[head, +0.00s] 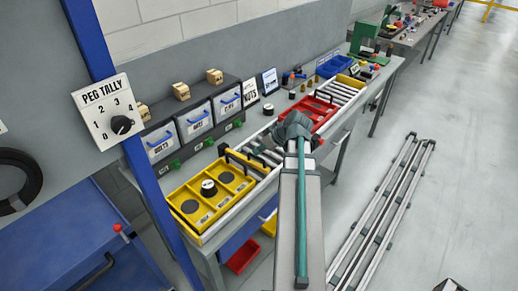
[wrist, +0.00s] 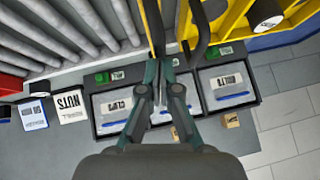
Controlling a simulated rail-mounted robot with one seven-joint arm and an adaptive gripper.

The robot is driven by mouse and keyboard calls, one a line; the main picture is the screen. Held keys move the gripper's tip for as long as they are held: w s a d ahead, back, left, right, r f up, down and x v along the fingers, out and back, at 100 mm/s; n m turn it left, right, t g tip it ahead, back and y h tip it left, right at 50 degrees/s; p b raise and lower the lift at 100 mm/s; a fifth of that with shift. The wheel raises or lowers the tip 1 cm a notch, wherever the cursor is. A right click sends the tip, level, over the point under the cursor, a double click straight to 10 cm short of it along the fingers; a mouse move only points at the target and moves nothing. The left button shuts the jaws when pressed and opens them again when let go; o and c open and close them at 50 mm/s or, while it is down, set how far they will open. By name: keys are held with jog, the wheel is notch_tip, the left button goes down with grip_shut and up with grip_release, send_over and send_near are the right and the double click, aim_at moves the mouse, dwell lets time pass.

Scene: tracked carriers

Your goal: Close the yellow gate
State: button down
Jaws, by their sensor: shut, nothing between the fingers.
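A yellow strip (head: 350,81) lies across the far end of the roller track in the head view; I cannot tell for sure whether it is the gate or how it stands. A yellow carrier (head: 184,206) with round wells and a black handle sits at the near end of the track. It also shows at the top right of the wrist view (wrist: 233,14). My gripper (wrist: 160,58) is shut and empty, over the track's edge beside the carrier's black handle (wrist: 203,35). In the head view my arm hides most of the gripper and part of the track.
A red carrier (head: 323,104) stands farther along the rollers (head: 340,91). Several labelled bins (head: 194,122) line the wall side, with small boxes on top. A blue tray (head: 334,66) is at the back. A peg tally dial (head: 122,125) is at left.

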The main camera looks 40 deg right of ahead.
aim_at(254, 163)
jog(key=f+b, duration=0.1)
jog(key=b, duration=0.1)
jog(key=s+f+b, duration=0.1)
jog(key=f+b, duration=0.1)
jog(key=shift+s+d+f, duration=0.1)
jog(key=shift+s, duration=0.25)
